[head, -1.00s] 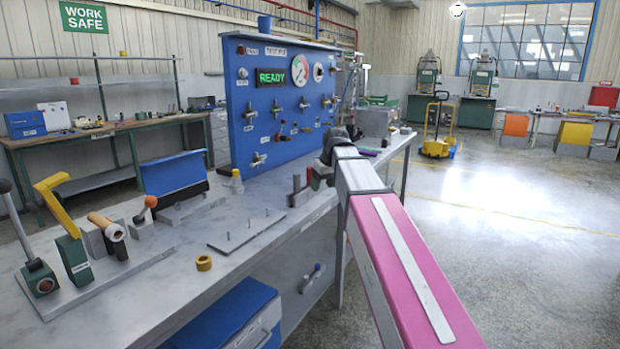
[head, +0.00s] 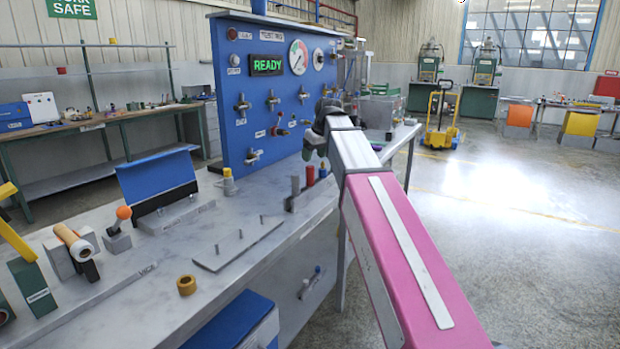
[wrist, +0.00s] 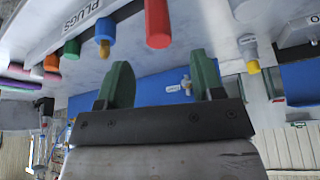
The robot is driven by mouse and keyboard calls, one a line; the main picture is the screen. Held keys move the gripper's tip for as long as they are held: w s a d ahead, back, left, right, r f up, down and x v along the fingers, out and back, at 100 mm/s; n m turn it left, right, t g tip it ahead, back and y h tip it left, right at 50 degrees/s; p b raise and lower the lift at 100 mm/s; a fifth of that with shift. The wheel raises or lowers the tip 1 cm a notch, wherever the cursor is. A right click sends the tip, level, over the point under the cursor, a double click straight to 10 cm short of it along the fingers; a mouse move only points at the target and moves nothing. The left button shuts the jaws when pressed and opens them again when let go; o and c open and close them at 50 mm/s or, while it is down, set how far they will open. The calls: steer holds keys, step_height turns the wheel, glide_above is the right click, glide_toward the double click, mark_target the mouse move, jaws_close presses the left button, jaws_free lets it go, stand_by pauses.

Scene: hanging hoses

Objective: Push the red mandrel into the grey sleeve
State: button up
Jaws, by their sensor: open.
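A red cylinder (head: 310,176), which looks like the red mandrel, stands upright on the bench below my gripper. A grey upright piece (head: 295,186) stands just left of it; I cannot tell whether this is the grey sleeve. My gripper (head: 314,148) is above the bench in front of the blue panel, partly hidden by its own arm. In the wrist view my gripper's two green fingers (wrist: 162,82) are apart with nothing between them. The red cylinder (wrist: 158,24) shows there beyond the fingertips, apart from them.
A blue panel (head: 240,95) reading READY stands behind. Open floor lies right.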

mark_target(310, 166)
steer(key=x, duration=0.8)
steer(key=shift+w+f, duration=0.15)
steer(key=shift+w, duration=0.05)
steer(key=c, duration=1)
